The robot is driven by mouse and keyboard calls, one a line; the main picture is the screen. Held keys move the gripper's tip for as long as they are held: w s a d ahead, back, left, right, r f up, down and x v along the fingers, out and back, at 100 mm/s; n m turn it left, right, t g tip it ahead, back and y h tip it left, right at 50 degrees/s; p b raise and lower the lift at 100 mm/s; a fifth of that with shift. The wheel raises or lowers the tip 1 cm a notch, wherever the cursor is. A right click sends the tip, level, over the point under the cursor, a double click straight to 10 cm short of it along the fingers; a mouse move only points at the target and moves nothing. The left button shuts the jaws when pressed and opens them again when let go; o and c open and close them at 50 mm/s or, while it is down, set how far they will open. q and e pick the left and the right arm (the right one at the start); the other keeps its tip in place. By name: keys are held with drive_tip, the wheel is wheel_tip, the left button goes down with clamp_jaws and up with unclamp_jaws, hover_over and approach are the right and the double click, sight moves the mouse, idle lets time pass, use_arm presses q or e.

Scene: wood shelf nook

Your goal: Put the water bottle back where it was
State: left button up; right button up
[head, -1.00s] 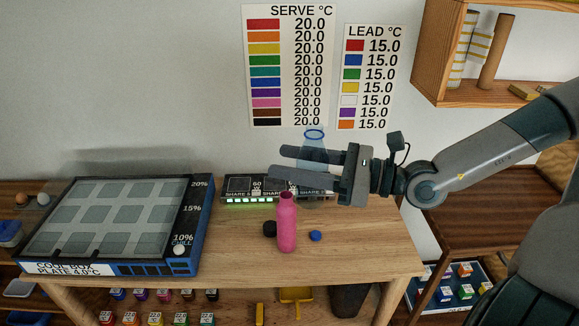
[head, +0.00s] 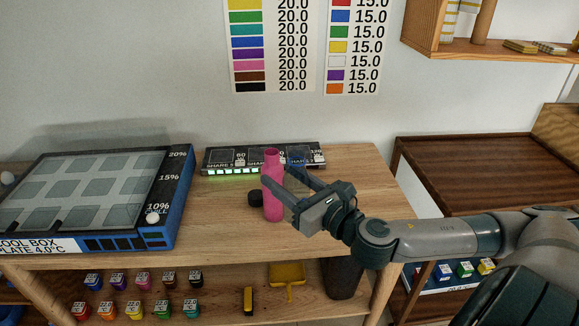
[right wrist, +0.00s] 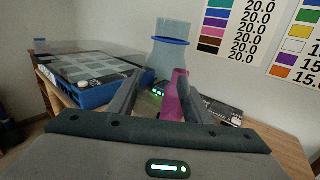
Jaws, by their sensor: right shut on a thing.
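The pink water bottle (head: 272,203) stands upright and uncapped on the wooden table, in front of the share station. My right gripper (head: 275,174) reaches in from the right with its fingers on either side of the bottle and is shut on it. The right wrist view shows the pink bottle (right wrist: 172,98) between the fingers, its lower part hidden. The bottle's base appears to rest on the tabletop. My left gripper is not in view.
A black cap (head: 255,198) lies left of the bottle. The share station (head: 225,160) is behind, with a clear blue-rimmed vessel (right wrist: 172,58) there. The cool box (head: 175,205) fills the table's left. The table's right part is clear.

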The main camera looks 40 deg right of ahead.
use_arm(q)
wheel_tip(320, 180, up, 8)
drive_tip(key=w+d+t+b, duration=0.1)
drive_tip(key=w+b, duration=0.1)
drive_tip(key=b, duration=0.9)
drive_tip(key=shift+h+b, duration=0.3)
use_arm(e)
drive_tip(key=w+a+f, duration=0.1)
drive_tip(key=a+f, duration=0.6)
drive_tip(key=f, duration=0.3)
drive_tip(key=w+a+f+h, duration=0.1)
drive_tip(key=a+f, duration=0.6)
drive_tip(key=f, duration=0.3)
drive_tip(key=shift+a+m, duration=0.15)
drive_tip(key=shift+m, duration=0.25)
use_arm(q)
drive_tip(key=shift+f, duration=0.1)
